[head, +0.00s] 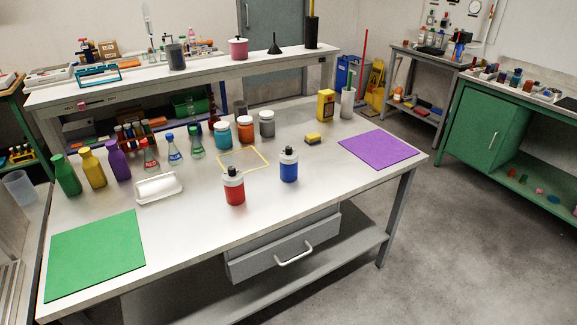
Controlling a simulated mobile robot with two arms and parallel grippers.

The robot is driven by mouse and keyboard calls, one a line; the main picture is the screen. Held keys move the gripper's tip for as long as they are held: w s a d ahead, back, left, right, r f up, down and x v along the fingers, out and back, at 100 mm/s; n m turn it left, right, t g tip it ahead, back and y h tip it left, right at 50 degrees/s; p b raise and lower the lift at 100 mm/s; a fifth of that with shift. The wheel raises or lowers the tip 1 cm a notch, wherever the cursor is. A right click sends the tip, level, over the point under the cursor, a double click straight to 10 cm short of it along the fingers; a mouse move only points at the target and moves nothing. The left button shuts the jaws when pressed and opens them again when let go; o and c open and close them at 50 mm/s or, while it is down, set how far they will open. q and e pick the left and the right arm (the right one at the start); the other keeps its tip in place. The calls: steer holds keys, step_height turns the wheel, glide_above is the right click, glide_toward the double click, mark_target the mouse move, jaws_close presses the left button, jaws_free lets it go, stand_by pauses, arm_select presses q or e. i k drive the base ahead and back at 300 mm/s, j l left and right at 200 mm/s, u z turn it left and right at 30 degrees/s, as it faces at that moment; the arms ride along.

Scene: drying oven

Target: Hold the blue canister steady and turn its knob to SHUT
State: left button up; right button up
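The blue canister (289,166) stands upright near the front middle of the white table (190,232). It has a white collar and a black knob (289,150) on top. The knob's markings are too small to read, so I cannot tell its setting. A red canister (234,188) of the same shape stands to its left, apart from it. Neither of my grippers shows in the head view, and nothing is touching the blue canister.
A green mat (96,255) lies at the front left and a purple mat (380,149) at the right. A white tray (159,188), bottles, flasks and lidded jars stand further left and behind. The table front right is clear.

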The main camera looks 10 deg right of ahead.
mark_target(288, 150)
steer(key=u, duration=0.2)
steer(key=i+l+u, duration=0.1)
steer(key=l+u, duration=0.65)
steer(key=l, duration=0.25)
